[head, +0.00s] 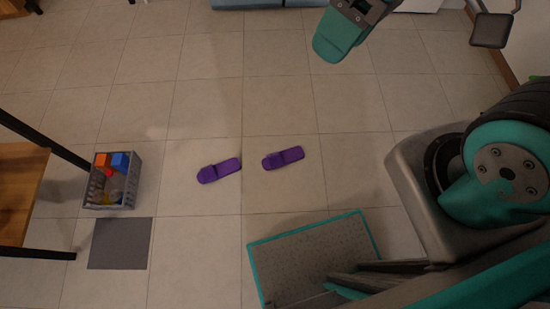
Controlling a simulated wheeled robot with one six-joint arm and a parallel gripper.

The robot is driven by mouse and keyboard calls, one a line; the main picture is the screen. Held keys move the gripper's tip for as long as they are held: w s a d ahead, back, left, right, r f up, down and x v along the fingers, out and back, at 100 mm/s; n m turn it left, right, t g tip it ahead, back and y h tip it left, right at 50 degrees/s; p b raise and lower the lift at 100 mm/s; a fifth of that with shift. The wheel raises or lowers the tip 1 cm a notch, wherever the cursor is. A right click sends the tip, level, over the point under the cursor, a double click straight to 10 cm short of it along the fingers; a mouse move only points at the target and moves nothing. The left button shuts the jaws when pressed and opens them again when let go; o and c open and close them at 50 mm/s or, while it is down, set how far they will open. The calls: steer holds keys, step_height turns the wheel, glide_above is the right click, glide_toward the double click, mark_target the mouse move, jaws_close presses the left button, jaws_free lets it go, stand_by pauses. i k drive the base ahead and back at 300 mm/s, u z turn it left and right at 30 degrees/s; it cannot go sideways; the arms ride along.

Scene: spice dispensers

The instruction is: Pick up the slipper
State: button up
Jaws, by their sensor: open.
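Two purple slippers lie on the tiled floor near the middle of the head view. The left slipper (226,168) and the right slipper (290,156) are side by side with a gap between them. Both point toward the lower left, with the strap at the left end. Nothing touches either one. A teal and dark grey part of my arm shows at the top, well above and to the right of the slippers.
A grey crate (89,192) with colourful items stands at the left, beside a wooden table (22,185) with black legs. A dark grey mat (120,244) lies below the crate. Blue furniture (255,3) shows at the top edge. Floor around the slippers is clear.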

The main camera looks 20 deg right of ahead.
mark_target(276, 160)
steer(key=u, duration=0.45)
steer(key=k, duration=0.6)
steer(key=u, duration=0.95)
steer(key=i, duration=0.75)
steer(key=z, duration=0.7)
steer(key=i, duration=0.6)
steer(key=z, duration=0.65)
